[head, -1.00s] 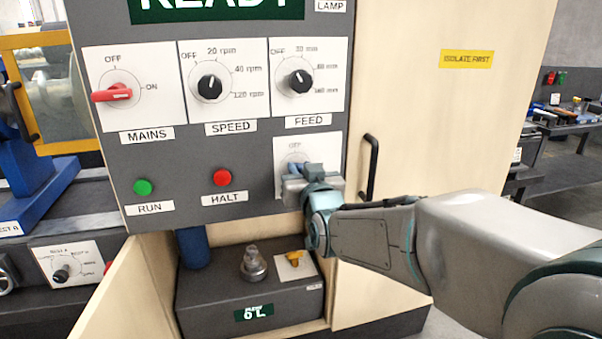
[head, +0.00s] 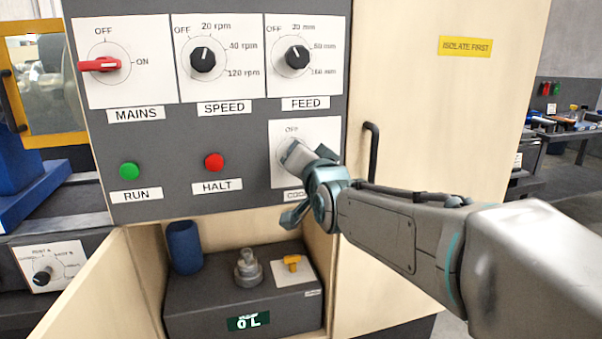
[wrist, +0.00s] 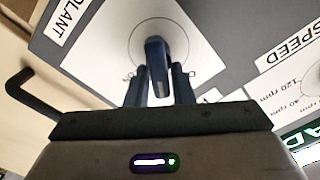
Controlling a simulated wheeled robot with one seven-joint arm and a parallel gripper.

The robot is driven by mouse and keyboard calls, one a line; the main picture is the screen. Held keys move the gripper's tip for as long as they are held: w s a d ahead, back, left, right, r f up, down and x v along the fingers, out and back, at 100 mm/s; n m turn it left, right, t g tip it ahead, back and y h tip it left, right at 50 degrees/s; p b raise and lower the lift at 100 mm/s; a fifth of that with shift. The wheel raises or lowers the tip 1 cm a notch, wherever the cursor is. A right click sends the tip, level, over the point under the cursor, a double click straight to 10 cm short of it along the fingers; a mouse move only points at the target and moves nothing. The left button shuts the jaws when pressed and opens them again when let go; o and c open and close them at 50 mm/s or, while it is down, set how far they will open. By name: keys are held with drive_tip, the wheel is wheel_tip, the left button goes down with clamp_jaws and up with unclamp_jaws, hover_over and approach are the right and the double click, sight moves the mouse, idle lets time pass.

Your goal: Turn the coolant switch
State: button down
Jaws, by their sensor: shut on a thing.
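The coolant switch is a dark knob (wrist: 157,55) on a white plate (head: 279,171), low on the right of the grey control panel. OFF is printed at the top of the plate, and the label below it is partly covered. My gripper (wrist: 158,78) is shut on the knob, with one finger on either side of it in the wrist view. In the head view my gripper (head: 294,156) is tilted in front of the plate and hides the knob, so I cannot read its setting there.
A dark vertical handle (head: 372,160) stands just right of the plate, close to my arm. Above are the red mains switch (head: 100,65), speed knob (head: 203,60) and feed knob (head: 296,57). A red halt button (head: 214,161) is to the left. A grey tank (head: 205,299) sits below.

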drive_tip(key=m+b, duration=0.2)
drive_tip(key=f+m+b, duration=0.1)
drive_tip(key=b, duration=0.1)
drive_tip(key=m+b, duration=0.2)
drive_tip(key=shift+f+m+b, duration=0.3)
drive_tip(key=shift+d+m+b, duration=0.1)
drive_tip(key=shift+m+b, duration=1.7)
drive_tip(key=shift+m, duration=0.5)
drive_tip(key=shift+r, duration=0.1)
drive_tip(key=c, duration=1.4)
unclamp_jaws()
